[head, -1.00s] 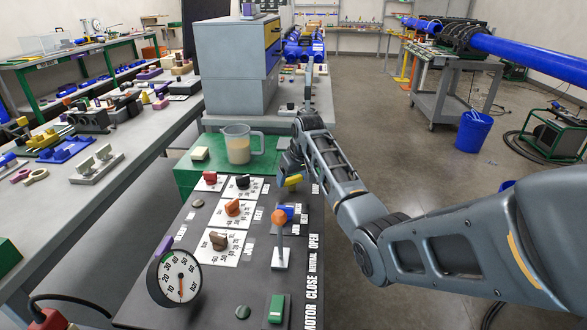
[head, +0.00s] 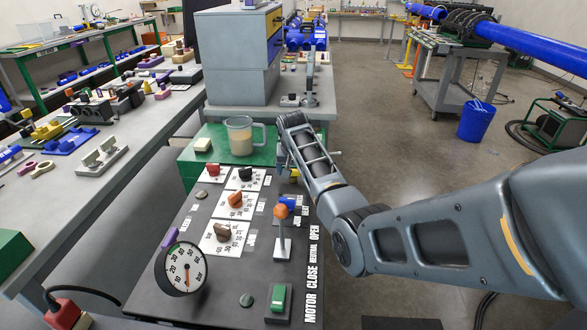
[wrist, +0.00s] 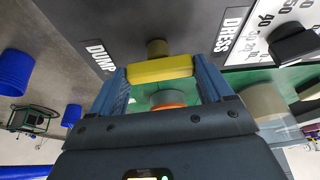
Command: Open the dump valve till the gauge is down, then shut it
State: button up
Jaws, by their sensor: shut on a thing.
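The dump valve's yellow handle (wrist: 160,68) sits between my gripper's fingers (wrist: 162,80) in the wrist view, with its stem behind it and the DUMP label at its left. My gripper is shut on this handle. In the head view the yellow handle (head: 294,173) is small and partly hidden by my wrist, at the panel's far right. The round gauge (head: 181,268) stands at the panel's near left. Its orange-red needle points roughly downward, but the exact reading is too small to tell.
The dark panel (head: 215,298) also carries several knobs, an orange-topped lever (head: 281,213) and a green switch block (head: 280,298). A jug (head: 240,138) stands on the green box behind. A grey cabinet (head: 235,60) rises beyond. The floor to the right is clear near the panel.

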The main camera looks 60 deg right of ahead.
dwell(0.3)
jog(key=o, duration=1)
jog(key=shift+c, duration=0.2)
jog(key=shift+r, duration=0.1)
jog(key=v, duration=0.7)
jog(key=shift+r, duration=0.25)
jog(key=shift+s, duration=0.1)
